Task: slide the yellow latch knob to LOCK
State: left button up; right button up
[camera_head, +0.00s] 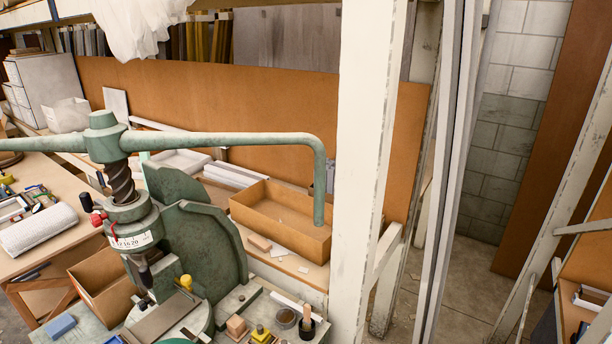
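A green fly press (205,240) stands on a bench at the left, with its long bent handle arm (230,140) reaching right across the view. A small yellow knob (186,282) stands upright near the press base, just right of the ram. I take it to be the latch knob. No LOCK marking can be read, so I cannot tell the knob's position along its travel. A second yellow piece (261,333) with a dark top sits at the bottom edge of the view. Neither of my grippers is in view.
A white post (364,150) stands right of the press. An open wooden tray (280,215) lies behind it and a cardboard box (105,285) to its left.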

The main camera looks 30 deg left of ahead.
aim_at(186, 280)
jog(key=u, duration=2)
